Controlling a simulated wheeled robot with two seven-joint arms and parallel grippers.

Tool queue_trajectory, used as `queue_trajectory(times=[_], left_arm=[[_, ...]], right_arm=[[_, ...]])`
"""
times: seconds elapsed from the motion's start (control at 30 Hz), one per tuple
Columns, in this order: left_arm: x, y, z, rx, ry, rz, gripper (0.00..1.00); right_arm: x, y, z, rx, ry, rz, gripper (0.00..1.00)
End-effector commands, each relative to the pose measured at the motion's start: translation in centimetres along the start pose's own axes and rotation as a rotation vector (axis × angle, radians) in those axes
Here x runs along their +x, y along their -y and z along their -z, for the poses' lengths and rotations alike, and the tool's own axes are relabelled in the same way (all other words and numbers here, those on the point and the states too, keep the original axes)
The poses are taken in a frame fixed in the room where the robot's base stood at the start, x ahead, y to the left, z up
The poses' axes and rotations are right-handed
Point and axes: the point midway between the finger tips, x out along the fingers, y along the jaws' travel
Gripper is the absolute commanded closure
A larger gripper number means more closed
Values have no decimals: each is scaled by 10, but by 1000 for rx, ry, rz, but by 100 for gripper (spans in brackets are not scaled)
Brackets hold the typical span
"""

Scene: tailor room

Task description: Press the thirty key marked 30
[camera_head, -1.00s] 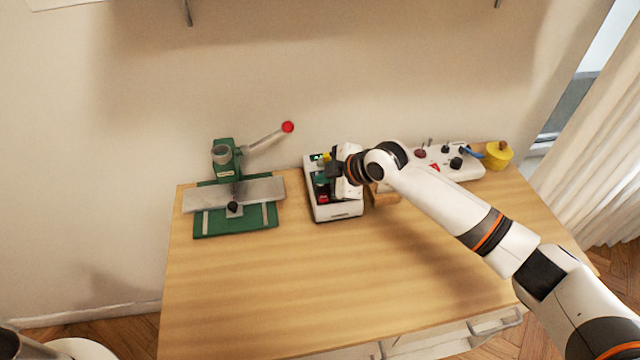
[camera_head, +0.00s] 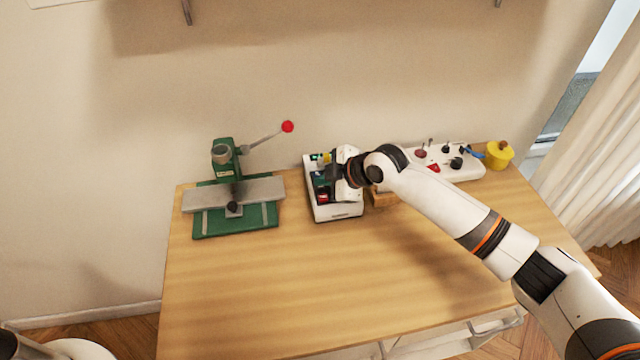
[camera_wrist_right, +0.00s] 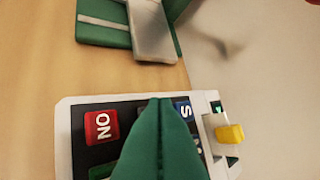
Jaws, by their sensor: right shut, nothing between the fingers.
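The white keypad device (camera_head: 340,211) sits on the table with a dark panel of coloured keys; it also fills the lower part of the right wrist view (camera_wrist_right: 63,140). There, a red key (camera_wrist_right: 101,127) with white lettering and part of a blue key (camera_wrist_right: 184,108) show. I cannot make out a key marked 30; part of the panel is hidden behind my fingers. My right gripper (camera_wrist_right: 160,102) is shut and empty, its green fingertips over the panel; I cannot tell whether they touch it.
A green press (camera_head: 235,190) with a red-knobbed lever stands to the left. A white board with knobs (camera_head: 462,175) and a yellow pot (camera_head: 499,155) are to the right. A yellow knob (camera_wrist_right: 230,133) sits at the device's end. The table front (camera_head: 300,280) is clear.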

Motion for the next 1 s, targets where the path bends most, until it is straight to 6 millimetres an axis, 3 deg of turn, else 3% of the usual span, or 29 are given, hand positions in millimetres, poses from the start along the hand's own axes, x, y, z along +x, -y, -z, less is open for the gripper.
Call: queue_trajectory(times=[1.0], left_arm=[[-20,0,-2,1,0,0,36]], right_arm=[[-16,11,-11,0,0,0,100]])
